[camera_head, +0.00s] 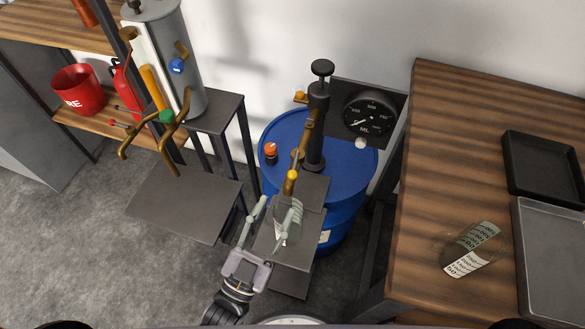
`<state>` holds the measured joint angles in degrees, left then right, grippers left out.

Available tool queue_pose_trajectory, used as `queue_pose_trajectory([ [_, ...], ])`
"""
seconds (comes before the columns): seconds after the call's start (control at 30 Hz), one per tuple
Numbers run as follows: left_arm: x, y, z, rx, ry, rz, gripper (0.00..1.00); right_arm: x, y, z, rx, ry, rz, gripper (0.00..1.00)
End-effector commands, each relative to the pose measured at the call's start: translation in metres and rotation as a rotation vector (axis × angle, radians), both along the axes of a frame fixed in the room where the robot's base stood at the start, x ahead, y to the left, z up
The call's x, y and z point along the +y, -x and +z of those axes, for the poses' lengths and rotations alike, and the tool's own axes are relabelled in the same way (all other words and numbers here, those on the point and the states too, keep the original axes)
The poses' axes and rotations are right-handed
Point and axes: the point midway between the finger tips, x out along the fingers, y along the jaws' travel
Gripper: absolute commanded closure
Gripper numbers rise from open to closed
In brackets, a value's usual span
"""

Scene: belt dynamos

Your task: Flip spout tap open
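A dark hand pump (318,125) stands on a blue drum (345,180). Its brass spout (304,140) slopes down toward me and has a yellow knob (292,175) near its lower end. A clear glass vessel with markings (287,222) is below the spout end, over a dark stand. My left gripper (279,203) is just below the yellow knob, its fingers spread. The right finger overlaps the glass in the picture; the left finger is apart from it. I cannot tell whether the right finger touches the glass. My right gripper is not in view.
A round gauge (369,112) is behind the drum. A grey tank (172,55) with brass pipes and coloured knobs stands at left by a dark stepped stand (185,203). The wooden table (440,150) at right bears another marked glass (472,249) and trays (541,168).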

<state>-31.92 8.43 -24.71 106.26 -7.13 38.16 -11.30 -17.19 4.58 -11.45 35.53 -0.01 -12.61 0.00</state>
Motion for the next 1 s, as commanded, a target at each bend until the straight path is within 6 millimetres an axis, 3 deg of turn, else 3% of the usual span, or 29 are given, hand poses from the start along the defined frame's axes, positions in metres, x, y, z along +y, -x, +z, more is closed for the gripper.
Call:
queue_pose_trajectory([
  [0.2, -0.020, -0.040, 0.021, -0.002, 0.003, 0.001, 0.64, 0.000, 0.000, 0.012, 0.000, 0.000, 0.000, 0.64],
  [0.4, -0.033, -0.063, 0.030, 0.000, 0.002, 0.000, 0.64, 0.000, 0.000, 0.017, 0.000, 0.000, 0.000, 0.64],
  [0.83, -0.038, -0.072, 0.032, 0.002, 0.000, 0.000, 0.64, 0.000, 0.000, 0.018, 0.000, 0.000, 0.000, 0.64],
  [1.0, -0.037, -0.072, 0.032, 0.002, 0.000, 0.000, 0.74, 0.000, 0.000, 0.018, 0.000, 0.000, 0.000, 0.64],
])
